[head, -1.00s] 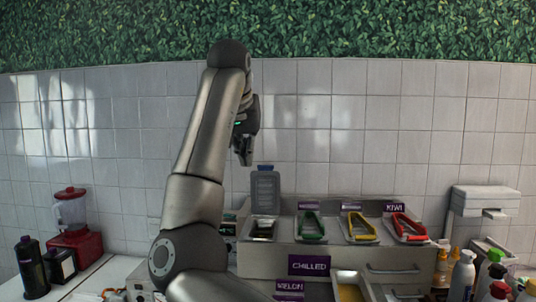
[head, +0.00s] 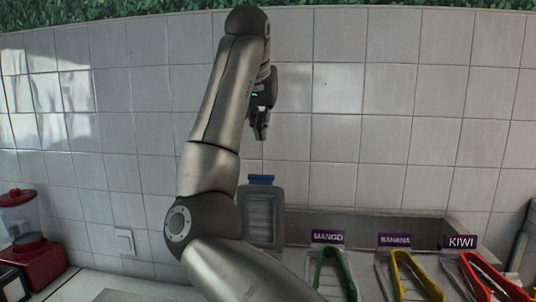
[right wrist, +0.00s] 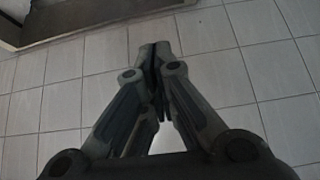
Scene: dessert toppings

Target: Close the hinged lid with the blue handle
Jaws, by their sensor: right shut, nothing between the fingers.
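The hinged lid (head: 262,222) is a grey, translucent panel standing upright, open, at the left end of the topping counter. Its blue handle (head: 261,180) is along the top edge. My right arm hides part of the lid's lower left and the container below. My right gripper (head: 260,136) points downward and appears just above the handle in the head view, with a visible gap between them. In the right wrist view, the fingers (right wrist: 155,50) are shut together and empty, with wall tiles behind. My left gripper is not in view.
Green (head: 333,275), yellow (head: 412,275) and red tongs (head: 490,280) lie right of the lid, by MANGO, BANANA and KIWI labels. A red blender (head: 32,258) stands far left. A tiled wall (head: 400,130) is behind; the space above the counter is clear.

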